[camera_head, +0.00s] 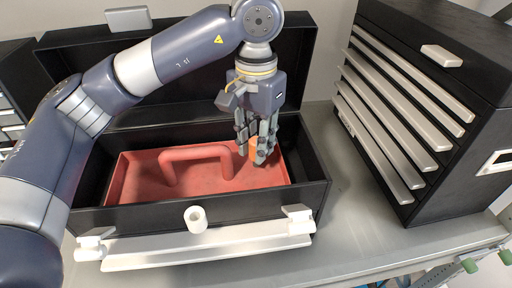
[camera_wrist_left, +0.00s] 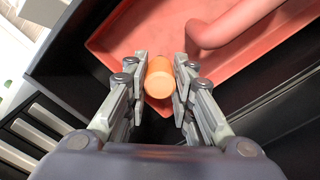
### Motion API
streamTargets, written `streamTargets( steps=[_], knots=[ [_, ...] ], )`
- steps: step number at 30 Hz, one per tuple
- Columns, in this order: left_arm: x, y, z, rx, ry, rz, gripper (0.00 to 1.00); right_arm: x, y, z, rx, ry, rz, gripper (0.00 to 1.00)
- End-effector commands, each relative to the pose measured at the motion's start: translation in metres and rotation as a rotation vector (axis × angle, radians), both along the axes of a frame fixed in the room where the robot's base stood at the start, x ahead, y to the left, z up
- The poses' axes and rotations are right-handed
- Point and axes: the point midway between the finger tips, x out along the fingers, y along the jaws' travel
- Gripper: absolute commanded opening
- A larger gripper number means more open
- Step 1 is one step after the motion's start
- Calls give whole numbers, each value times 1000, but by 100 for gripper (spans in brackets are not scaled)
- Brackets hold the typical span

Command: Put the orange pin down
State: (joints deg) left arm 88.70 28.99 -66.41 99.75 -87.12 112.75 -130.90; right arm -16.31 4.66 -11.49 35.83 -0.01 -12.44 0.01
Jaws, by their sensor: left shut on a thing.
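The orange pin (camera_wrist_left: 160,78) is a short cylinder between the fingers of my left gripper (camera_wrist_left: 160,82) in the left wrist view. In the head view my left gripper (camera_head: 258,153) points down over the right end of the red tray (camera_head: 140,182), and a bit of the orange pin (camera_head: 258,143) shows between its fingers. The gripper is shut on the pin. I cannot tell whether the pin touches the tray. My right gripper is not in view.
The red tray has a raised handle (camera_head: 195,153) left of the gripper and sits in an open black toolbox (camera_head: 315,180). A black drawer cabinet (camera_head: 440,90) stands at the right. Grey worktop (camera_head: 365,225) is clear between them.

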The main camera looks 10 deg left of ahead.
Motion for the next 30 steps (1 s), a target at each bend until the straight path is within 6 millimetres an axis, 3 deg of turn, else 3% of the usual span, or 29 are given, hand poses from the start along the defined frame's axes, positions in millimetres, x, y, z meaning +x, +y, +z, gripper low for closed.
streamTargets(
  steps=[6,15,16,18,30],
  knots=[
    [0,0,-23,1,0,-1,0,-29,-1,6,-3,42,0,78],
    [0,0,-28,1,0,-1,0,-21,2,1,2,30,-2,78],
    [0,0,-26,1,1,-1,27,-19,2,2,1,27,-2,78],
    [0,0,-26,1,1,-1,43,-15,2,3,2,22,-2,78],
    [0,0,-23,1,1,-1,43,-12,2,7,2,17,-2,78]
  ],
)
